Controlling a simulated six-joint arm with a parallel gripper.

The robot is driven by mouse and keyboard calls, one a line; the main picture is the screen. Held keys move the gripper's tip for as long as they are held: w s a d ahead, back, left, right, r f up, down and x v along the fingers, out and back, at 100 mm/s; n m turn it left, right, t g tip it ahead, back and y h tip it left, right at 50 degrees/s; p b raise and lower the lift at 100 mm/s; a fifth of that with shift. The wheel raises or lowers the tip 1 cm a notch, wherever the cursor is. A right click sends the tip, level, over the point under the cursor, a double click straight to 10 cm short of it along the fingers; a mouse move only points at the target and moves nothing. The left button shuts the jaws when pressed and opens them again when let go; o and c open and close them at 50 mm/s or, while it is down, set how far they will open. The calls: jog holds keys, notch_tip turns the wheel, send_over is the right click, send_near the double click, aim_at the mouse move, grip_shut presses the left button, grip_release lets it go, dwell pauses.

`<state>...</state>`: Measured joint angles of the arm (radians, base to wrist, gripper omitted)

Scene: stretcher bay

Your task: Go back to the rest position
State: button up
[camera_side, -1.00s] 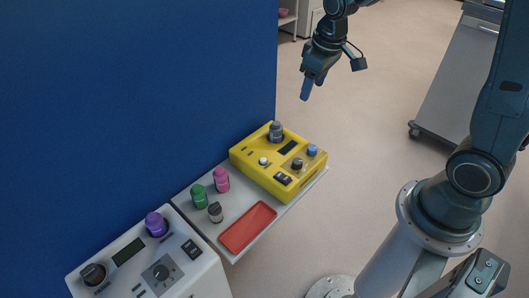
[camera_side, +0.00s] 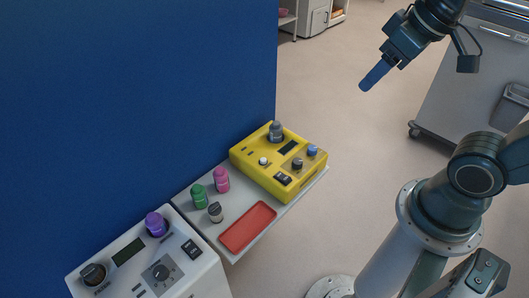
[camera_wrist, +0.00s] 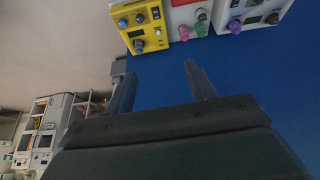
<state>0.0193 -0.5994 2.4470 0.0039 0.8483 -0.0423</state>
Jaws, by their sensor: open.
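My gripper (camera_side: 372,77) is raised in the open air at the upper right of the side view, well away from the shelf and the devices. In the wrist view my gripper (camera_wrist: 160,80) shows two fingers spread apart with nothing between them. Behind the fingers is the blue wall panel (camera_wrist: 240,70). In the side view the fingers overlap, seen edge on.
A yellow device (camera_side: 290,165) and a red tray (camera_side: 248,227) sit on a shelf beside the blue panel, with green (camera_side: 199,197), pink (camera_side: 221,180) and white-grey (camera_side: 215,212) vials. A white device (camera_side: 140,262) holds a purple-capped vial (camera_side: 156,224). A steel cabinet (camera_side: 470,75) stands right.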

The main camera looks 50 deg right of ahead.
jog(key=shift+s+a+r, duration=0.1)
jog(key=shift+s+a, duration=0.05)
jog(key=shift+s, duration=0.7)
jog(key=shift+s+a+r, duration=0.1)
jog(key=shift+s, duration=0.75)
jog(key=shift+w, duration=0.15)
